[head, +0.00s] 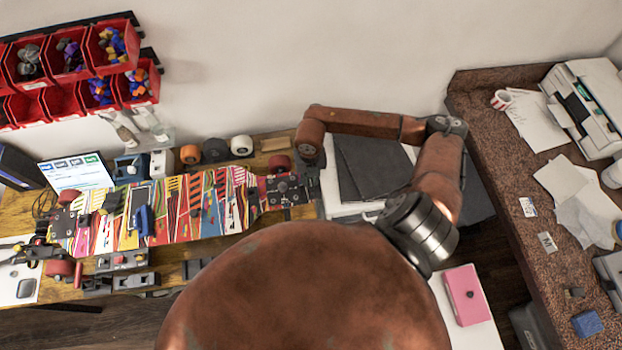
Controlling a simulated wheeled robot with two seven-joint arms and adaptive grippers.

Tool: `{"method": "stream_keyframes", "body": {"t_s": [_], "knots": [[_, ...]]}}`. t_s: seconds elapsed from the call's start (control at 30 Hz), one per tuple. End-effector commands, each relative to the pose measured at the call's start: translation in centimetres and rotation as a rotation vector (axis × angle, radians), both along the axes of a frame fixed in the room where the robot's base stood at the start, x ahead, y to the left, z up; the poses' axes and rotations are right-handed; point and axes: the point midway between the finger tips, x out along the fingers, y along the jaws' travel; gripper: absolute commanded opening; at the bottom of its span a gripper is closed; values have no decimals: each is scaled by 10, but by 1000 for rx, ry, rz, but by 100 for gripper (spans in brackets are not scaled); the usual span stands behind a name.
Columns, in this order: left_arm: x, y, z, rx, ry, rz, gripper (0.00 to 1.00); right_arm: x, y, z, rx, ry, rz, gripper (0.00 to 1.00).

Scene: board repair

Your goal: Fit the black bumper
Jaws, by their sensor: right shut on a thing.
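A skateboard deck (170,212) with a bright striped pattern lies underside up on the wooden bench, a truck at each end. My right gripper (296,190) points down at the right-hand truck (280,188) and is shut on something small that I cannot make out. Dark gripper parts and dark truck parts overlap there, so I cannot tell whether the held thing touches the truck. A black round piece (215,150) stands behind the deck between an orange one (190,154) and a white one (241,145). I cannot tell whether it is the bumper. My left gripper is not in view.
Red bins (62,98) with small parts hang on the wall at the left. A small screen (75,172) and several tools lie around the deck. A dark folder (368,165) lies right of the gripper. A side desk (500,160) holds a printer and papers.

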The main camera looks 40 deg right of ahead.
Motion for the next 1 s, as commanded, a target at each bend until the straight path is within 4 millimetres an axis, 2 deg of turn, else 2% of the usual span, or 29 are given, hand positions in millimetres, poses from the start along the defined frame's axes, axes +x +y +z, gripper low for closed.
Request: {"method": "stream_keyframes", "body": {"t_s": [0.8, 0.83, 1.0], "knots": [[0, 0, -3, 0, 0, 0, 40, 0, 0, -2, 0, 0, 0, 0], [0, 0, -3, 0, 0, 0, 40, 0, 0, -2, 0, 0, 0, 16], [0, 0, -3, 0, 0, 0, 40, 0, 0, -2, 0, 0, 0, 28]]}}
